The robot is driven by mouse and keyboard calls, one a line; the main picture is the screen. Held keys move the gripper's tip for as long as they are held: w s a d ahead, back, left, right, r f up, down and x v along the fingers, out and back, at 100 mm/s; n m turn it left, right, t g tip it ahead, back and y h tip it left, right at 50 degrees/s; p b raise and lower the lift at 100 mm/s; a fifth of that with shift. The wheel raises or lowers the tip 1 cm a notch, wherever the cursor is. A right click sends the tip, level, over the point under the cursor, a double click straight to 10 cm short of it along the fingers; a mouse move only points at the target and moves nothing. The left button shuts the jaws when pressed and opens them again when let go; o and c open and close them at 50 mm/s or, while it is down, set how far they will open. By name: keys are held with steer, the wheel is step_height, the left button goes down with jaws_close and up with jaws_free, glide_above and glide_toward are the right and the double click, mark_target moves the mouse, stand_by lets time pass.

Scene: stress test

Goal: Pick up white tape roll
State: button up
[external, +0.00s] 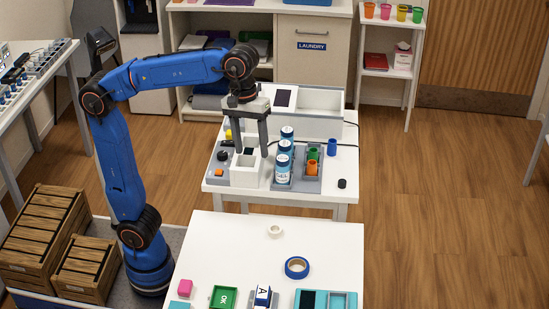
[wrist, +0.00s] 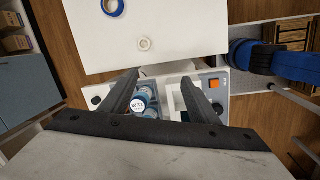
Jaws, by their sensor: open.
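The white tape roll (external: 275,230) lies flat near the far edge of the front white table (external: 215,235). It also shows in the wrist view (wrist: 145,44), beyond the fingertips on the white table top. A larger blue tape roll (external: 297,267) lies nearer on the same table, and in the wrist view it is at the top (wrist: 112,7). My gripper (external: 250,152) is open and empty. It hangs over the back table's white box with its fingers pointing down, behind and left of the white roll. In the wrist view its two fingers (wrist: 160,80) are spread apart.
Several blue-and-white canisters (external: 284,160) stand on the back table beside my gripper. Wooden crates (external: 87,265) sit at left. The front table's middle is mostly clear.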

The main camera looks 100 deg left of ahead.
steer(key=shift+w+d+f+n+g, duration=0.95)
steer(key=shift+w+d+n, duration=1.2)
steer(key=shift+w, duration=1.5)
steer(key=shift+t, duration=0.25)
steer(key=f, duration=0.5)
steer(key=d+f, duration=0.1)
steer(key=f, duration=1.1)
steer(key=shift+d, duration=0.2)
steer(key=shift+w+d+f, duration=0.1)
steer(key=shift+d+f, duration=0.05)
steer(key=shift+f, duration=0.75)
steer(key=shift+w+d+f, duration=0.1)
steer(key=shift+d+f, duration=0.05)
steer(key=shift+f, duration=0.75)
steer(key=shift+d+f, duration=0.15)
steer(key=shift+f, duration=0.75)
steer(key=c, duration=1.1)
